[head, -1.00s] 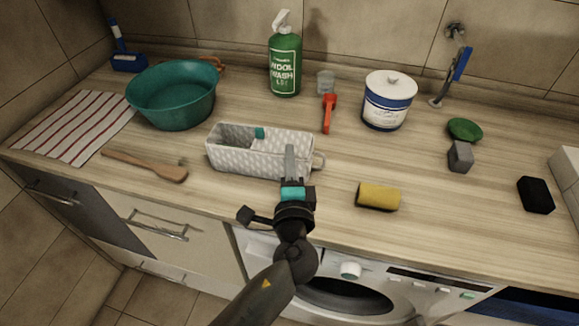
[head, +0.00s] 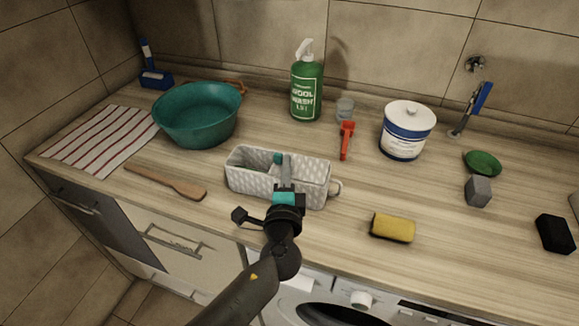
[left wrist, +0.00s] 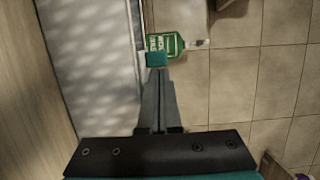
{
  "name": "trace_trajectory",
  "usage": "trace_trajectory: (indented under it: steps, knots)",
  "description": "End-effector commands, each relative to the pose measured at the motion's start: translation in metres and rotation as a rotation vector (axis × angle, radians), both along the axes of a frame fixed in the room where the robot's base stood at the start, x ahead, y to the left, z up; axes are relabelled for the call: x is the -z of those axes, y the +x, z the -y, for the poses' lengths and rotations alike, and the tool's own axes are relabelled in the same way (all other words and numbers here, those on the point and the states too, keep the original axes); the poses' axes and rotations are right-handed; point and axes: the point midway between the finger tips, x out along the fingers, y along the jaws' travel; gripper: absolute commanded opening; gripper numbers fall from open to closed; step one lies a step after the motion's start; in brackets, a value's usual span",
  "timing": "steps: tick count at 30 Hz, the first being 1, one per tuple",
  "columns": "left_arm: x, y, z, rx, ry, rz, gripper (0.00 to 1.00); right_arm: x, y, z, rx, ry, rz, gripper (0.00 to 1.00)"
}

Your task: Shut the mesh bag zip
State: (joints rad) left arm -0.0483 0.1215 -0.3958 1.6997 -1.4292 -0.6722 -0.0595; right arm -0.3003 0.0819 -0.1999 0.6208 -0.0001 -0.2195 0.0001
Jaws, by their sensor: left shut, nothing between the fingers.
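The mesh bag (head: 250,181) is a pale, quilted, box-shaped bag on the worktop, with a loop at its right end. Its top shows a dark gap inside a pale rim. A small teal zip tab (head: 278,158) stands at the top, near the far edge. My left gripper (head: 286,162) is over the bag, fingers shut and empty, tips close beside the tab. In the left wrist view the teal tab (left wrist: 156,60) sits right at the ends of the shut fingers (left wrist: 157,76); I cannot tell whether they touch. My right gripper is not in view.
A teal basin (head: 190,130) and wooden spoon (head: 165,181) lie left. Behind are a green wash bottle (head: 306,92), a red-handled tool (head: 347,140) and a white tub (head: 406,133). A yellow sponge roll (head: 392,228) lies right of the bag. The worktop between is clear.

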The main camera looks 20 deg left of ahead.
Motion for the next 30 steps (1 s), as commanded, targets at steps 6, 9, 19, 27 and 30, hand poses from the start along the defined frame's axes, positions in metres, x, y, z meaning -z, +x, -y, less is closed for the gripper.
trace_trajectory:
  steps: [6, 9, 19, 27, 30]
  knots:
    - [0.001, -0.002, -0.055, -0.005, 0.007, 0.0, 0.0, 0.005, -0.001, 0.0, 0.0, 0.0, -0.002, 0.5]
    - [0.001, -0.002, -0.08, -0.004, 0.006, -0.001, 0.0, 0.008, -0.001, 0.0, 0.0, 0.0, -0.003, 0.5]
    - [-0.001, -0.002, -0.112, 0.0, 0.002, 0.001, 0.0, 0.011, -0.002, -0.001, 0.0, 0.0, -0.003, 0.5]
    - [-0.001, -0.002, -0.112, -0.002, 0.002, 0.0, 0.0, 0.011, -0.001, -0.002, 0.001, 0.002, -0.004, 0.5]
    - [0.0, -0.001, -0.112, -0.002, 0.001, 0.001, 0.0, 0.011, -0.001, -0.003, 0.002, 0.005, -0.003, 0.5]
